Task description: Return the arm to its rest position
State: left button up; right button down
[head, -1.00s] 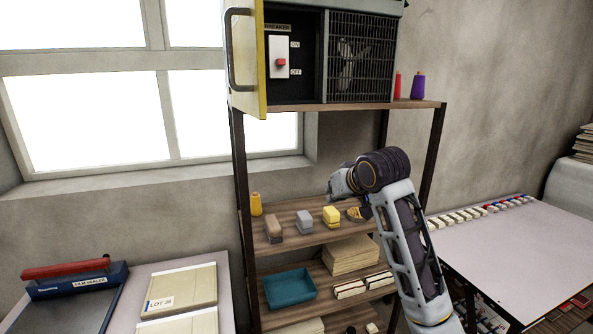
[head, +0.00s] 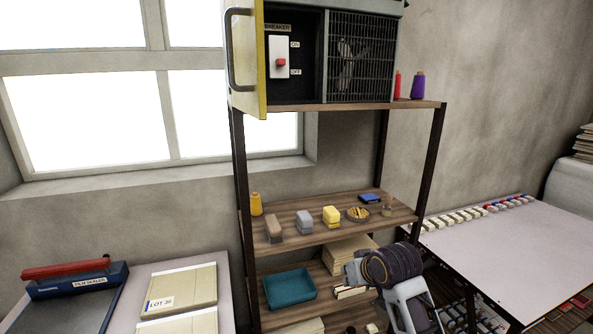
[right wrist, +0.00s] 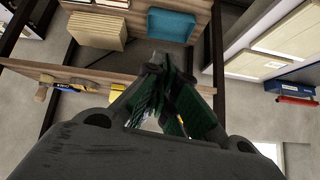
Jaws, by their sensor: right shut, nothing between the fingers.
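My right arm reaches up from the bottom of the head view, in front of the shelf's right side. My right gripper (head: 355,272) is at the left end of that arm, level with the lower shelf. In the right wrist view my right gripper (right wrist: 160,62) shows dark fingers with green pads, their tips together and nothing between them. The shelf rack (head: 318,242) stands behind it, and its boards show beyond the fingers in the wrist view. My left gripper is in neither view.
A breaker box (head: 280,60) with an open yellow door stands on the top shelf. A teal tray (head: 289,288) is on the lower shelf. A work table (head: 510,245) stands at right. A film sealer (head: 75,285) and a LOT 36 package (head: 180,290) lie at left.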

jog(key=s+d+f+g+h, duration=0.15)
jog(key=s+d+f, duration=0.25)
jog(key=s+f, duration=0.8)
jog(key=s+d+f+g+h, duration=0.1)
jog(key=s+d+f+g, duration=0.45)
jog(key=s, duration=0.95)
notch_tip(320, 180, down, 34)
jog(key=s+a+t, duration=0.1)
jog(key=s+t, duration=0.1)
jog(key=s+d+f+g, duration=0.1)
jog(key=s+d+f, duration=0.1)
jog(key=s+f, duration=0.8)
jog(key=s+d+f, duration=0.1)
jog(key=s+f, duration=1)
jog(key=s, duration=0.2)
jog(key=shift+d+g, duration=0.35)
jog(key=shift+g, duration=0.05)
jog(key=shift+f, duration=0.1)
